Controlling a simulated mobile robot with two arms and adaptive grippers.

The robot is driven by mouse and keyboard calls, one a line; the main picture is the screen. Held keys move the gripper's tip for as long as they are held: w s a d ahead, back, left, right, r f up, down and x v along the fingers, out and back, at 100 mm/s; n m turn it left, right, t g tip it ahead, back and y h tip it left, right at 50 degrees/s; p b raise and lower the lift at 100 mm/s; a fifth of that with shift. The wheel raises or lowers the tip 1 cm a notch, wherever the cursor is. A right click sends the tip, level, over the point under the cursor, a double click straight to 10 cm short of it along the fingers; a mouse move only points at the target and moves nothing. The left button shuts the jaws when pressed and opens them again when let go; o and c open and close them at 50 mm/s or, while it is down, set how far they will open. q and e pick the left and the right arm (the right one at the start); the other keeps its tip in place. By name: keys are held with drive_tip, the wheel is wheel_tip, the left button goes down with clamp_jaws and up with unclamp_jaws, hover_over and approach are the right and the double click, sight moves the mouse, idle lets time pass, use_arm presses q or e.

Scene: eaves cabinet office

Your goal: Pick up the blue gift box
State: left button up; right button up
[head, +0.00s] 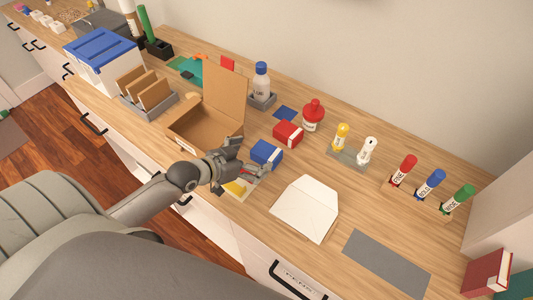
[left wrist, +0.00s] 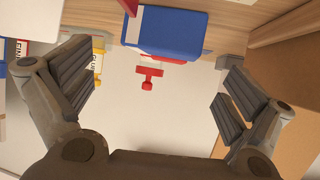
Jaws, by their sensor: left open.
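The blue gift box (head: 266,153), with a white band, sits on the wooden counter near its front edge. My left gripper (head: 250,165) is just in front of it, low over the counter. In the left wrist view the blue gift box (left wrist: 172,33) shows at the top centre. There the left gripper's (left wrist: 152,75) fingers are spread wide, with nothing between the pads and the box a little beyond them. The box's lower front is partly hidden by the gripper in the head view. My right gripper is not in view.
A red box (head: 287,133) stands close behind the blue one. An open cardboard box (head: 213,112) is to the left, and a white envelope (head: 305,208) lies to the right. A yellow-marked card (head: 236,188) lies under the gripper. A red bottle (head: 313,115) is further back.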

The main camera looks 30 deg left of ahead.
sight(267, 150)
use_arm(q)
drive_tip(key=shift+p+x, duration=0.45)
drive_tip(key=shift+x, duration=1.85)
drive_tip(key=shift+r, duration=0.1)
drive_tip(key=shift+a, duration=0.1)
drive_tip(key=c, duration=0.9)
drive_tip(key=shift+c, duration=0.9)
drive_tip(key=shift+r, duration=0.2)
